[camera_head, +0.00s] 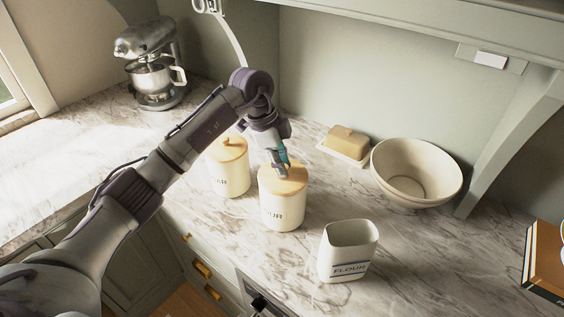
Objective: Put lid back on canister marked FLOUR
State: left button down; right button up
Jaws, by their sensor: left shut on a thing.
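A cream canister (282,211) stands mid-counter, with partly readable dark lettering that ends in "UR". Its round wooden lid (296,182) is at the canister's top and looks level; I cannot tell if it is fully seated. My left gripper (281,170) points down at the lid's middle, shut on its knob, which the fingers hide. A white open-topped container marked FLOUR (345,262) stands to the right and nearer, with no lid on it. My right gripper is not in view.
A second cream canister (232,178) with a wooden lid stands close on the left, partly behind my arm. A butter dish (344,145) and a large bowl (416,174) are behind right. A stand mixer (152,64) is at back left. Bare marble lies at front right.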

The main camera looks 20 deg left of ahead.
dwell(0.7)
pick_arm(q)
jog(key=shift+c, duration=1.8)
grip_release()
jog(key=shift+p, duration=0.3)
jog(key=shift+r+p, duration=2.85)
jog(key=shift+r, duration=0.7)
jog(key=shift+f, duration=0.1)
grip_shut()
